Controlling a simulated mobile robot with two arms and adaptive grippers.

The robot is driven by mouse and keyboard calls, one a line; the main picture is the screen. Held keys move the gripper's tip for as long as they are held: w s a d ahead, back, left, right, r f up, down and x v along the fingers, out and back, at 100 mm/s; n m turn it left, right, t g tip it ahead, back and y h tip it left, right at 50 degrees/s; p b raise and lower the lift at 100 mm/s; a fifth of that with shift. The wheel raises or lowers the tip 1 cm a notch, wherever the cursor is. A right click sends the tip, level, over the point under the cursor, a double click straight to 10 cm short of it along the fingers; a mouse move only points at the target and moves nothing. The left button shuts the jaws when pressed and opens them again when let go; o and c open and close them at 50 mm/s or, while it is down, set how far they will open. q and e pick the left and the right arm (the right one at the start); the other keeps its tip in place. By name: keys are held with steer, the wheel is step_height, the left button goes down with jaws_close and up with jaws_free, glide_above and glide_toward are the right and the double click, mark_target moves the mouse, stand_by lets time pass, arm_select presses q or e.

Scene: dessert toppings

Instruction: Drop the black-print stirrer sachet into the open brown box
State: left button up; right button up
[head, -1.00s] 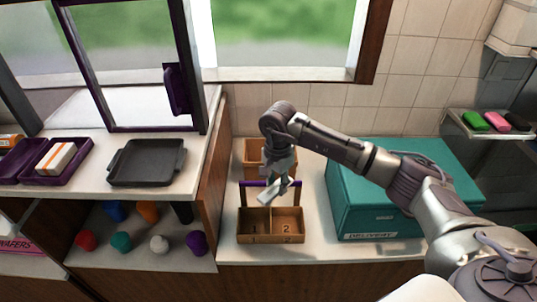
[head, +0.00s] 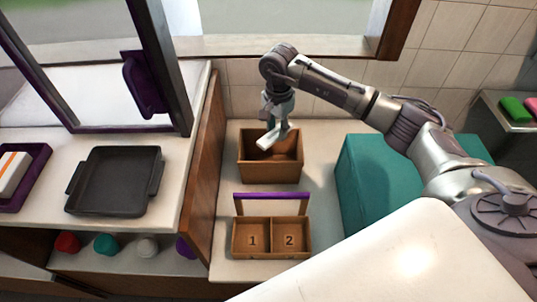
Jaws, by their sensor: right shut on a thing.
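My right gripper (head: 277,124) points down over the open brown box (head: 270,173) at the back of the counter. It is shut on a pale, flat sachet (head: 266,141), which is tilted and overlaps the box's opening in the picture. Whether the sachet is above the rim or inside it is hard to tell. The print on the sachet is too small to see. My left gripper is not in view.
A brown two-compartment box (head: 271,222) marked 1 and 2, with a purple-edged raised lid, stands in front. A teal box (head: 365,190) is to the right. A wooden partition (head: 207,170) and a dark tray (head: 114,181) are to the left.

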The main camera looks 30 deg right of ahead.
step_height(320, 180, down, 4)
steer(key=shift+r+b, duration=0.15)
steer(key=shift+b, duration=0.55)
steer(key=shift+w+f+b, duration=0.1)
steer(key=shift+f+b, duration=0.2)
steer(key=shift+f, duration=0.45)
steer(key=o, duration=0.8)
steer(key=shift+d, duration=0.1)
steer(key=shift+r, duration=0.2)
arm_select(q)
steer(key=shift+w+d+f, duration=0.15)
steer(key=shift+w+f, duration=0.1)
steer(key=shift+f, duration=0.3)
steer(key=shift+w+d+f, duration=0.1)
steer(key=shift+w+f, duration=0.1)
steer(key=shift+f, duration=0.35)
arm_select(e)
step_height(320, 180, up, 12)
steer(key=shift+f, duration=0.15)
steer(key=shift+f, duration=0.1)
